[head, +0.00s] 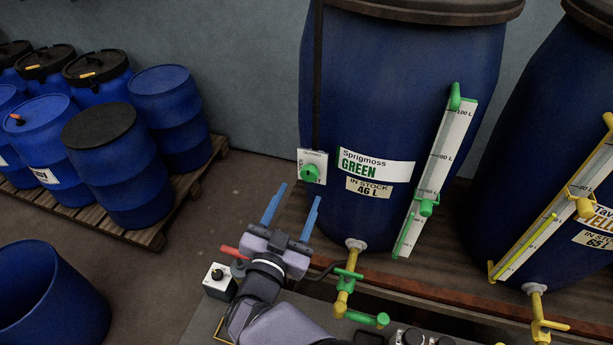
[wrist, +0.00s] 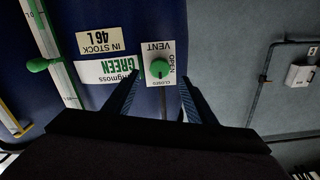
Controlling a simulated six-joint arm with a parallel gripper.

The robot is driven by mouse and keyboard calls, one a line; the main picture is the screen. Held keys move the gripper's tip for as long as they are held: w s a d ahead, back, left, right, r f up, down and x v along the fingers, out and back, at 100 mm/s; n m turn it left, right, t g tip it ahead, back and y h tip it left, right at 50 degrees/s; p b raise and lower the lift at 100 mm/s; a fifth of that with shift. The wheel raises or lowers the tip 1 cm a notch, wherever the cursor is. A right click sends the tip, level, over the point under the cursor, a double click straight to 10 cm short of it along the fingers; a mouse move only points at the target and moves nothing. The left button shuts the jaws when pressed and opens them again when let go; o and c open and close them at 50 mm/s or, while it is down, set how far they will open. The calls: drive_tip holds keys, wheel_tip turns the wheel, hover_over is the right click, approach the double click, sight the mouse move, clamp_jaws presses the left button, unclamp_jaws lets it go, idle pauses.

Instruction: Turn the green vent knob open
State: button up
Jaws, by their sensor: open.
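The green vent knob (head: 311,173) sits on a small white plate (head: 304,154) at the left side of the blue vat labelled GREEN. In the wrist view the knob (wrist: 159,68) is round, on a plate reading VENT, OPEN and CLOSED, and appears upside down. Which word the knob points to is too small to tell. My gripper (head: 291,203) has two blue fingers spread apart and empty, below and a little left of the knob in the head view. In the wrist view the fingers (wrist: 160,100) flank the lower part of the plate, apart from the knob.
The blue vat (head: 400,80) carries a level gauge (head: 436,170) and a green-handled tap (head: 347,281) low down. A second vat (head: 540,130) with yellow fittings stands at right. Blue drums on a pallet (head: 155,233) stand at left. A small box with a black knob (head: 218,280) is beside my arm.

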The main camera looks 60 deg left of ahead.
sight(308, 177)
drive_tip(key=p+x, duration=0.2)
drive_tip(key=x, duration=0.3)
drive_tip(key=shift+w, duration=0.15)
drive_tip(key=shift+p+x, duration=0.45)
drive_tip(key=shift+x, duration=0.35)
drive_tip(key=shift+f, duration=0.1)
drive_tip(key=c, duration=1)
